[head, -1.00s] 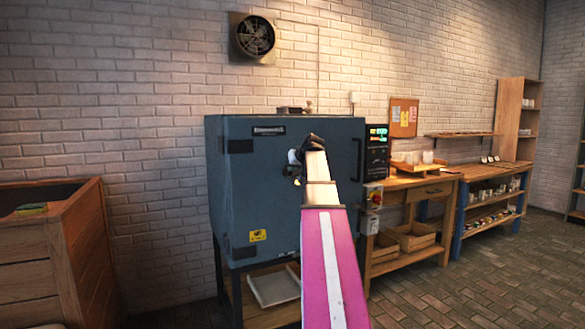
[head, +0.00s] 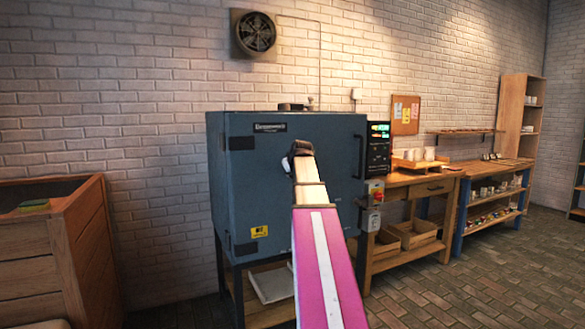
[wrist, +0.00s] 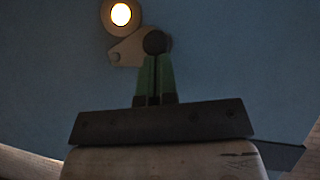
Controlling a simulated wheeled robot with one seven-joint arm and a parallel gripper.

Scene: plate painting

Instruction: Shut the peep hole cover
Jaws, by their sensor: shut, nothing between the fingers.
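The blue kiln (head: 235,190) stands against the brick wall in the head view, and my arm hides the middle of its front. In the wrist view the peep hole (wrist: 121,14) glows bright inside a tan ring and is uncovered. The peep hole cover (wrist: 126,48), a tan plate with a dark round knob (wrist: 154,42), sits just below and to the right of the hole. My gripper (wrist: 154,60) is shut and empty, its green fingers side by side with their tips at the knob's lower edge. I cannot tell whether they touch it.
A control box (head: 378,147) with lit displays is at the kiln's right. A wooden table (head: 425,188) stands beyond it, and a wooden crate (head: 60,240) is at the left. The brick floor (head: 480,275) at the right is open.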

